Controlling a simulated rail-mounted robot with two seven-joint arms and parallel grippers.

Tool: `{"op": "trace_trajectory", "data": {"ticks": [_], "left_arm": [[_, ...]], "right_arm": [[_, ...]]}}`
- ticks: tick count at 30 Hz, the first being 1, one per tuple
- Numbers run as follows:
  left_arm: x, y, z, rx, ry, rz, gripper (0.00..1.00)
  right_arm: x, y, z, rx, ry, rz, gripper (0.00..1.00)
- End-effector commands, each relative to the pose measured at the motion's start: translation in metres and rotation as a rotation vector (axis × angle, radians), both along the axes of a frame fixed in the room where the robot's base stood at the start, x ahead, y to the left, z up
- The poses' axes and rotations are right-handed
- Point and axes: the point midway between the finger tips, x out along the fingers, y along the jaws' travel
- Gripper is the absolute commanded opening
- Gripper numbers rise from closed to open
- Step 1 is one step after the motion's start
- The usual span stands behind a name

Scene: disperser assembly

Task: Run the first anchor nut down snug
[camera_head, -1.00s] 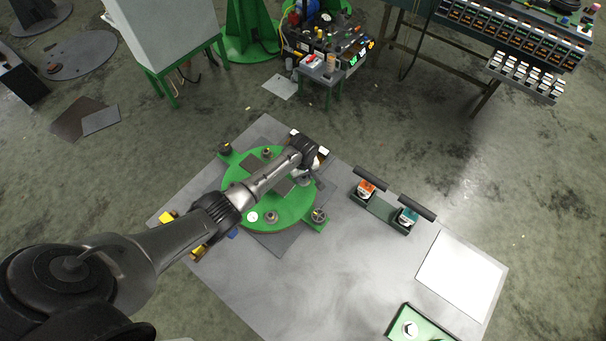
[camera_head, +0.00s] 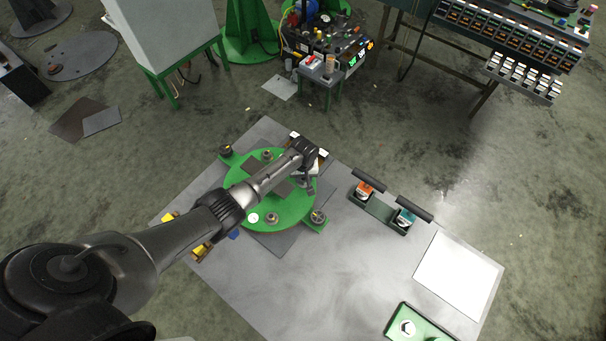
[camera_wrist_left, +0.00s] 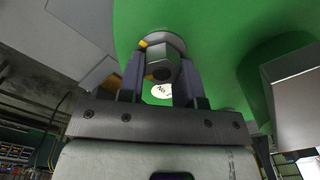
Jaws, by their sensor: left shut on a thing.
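The green round base plate (camera_head: 240,198) lies on the grey table, with several nut-topped anchor studs around it, such as the one at its front (camera_head: 271,218) and the one on its right lug (camera_head: 318,217). My left gripper (camera_head: 311,186) is at the plate's right far side, mostly covered by its own wrist. In the left wrist view, the gripper's two fingers (camera_wrist_left: 161,82) are shut on a grey metal anchor nut (camera_wrist_left: 160,62). A round washer (camera_wrist_left: 158,40) with a yellow mark lies behind the nut against the green plate. Whether the nut touches it is unclear.
A dark holder with orange-topped (camera_head: 364,190) and teal-topped (camera_head: 405,217) items stands right of the plate. A white sheet (camera_head: 458,275) and a green tray (camera_head: 430,331) lie farther right. The table's front middle is clear.

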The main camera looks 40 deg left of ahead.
Motion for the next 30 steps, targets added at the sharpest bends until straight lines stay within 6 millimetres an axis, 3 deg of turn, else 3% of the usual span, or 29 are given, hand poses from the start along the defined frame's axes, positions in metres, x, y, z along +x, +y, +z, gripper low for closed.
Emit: {"op": "trace_trajectory", "data": {"ticks": [30], "left_arm": [[0.002, -0.008, 0.0, 0.0, -0.001, -0.963, 0.08]], "right_arm": [[0.0, -0.002, 0.023, -0.008, 0.0, 0.005, 0.0]]}}
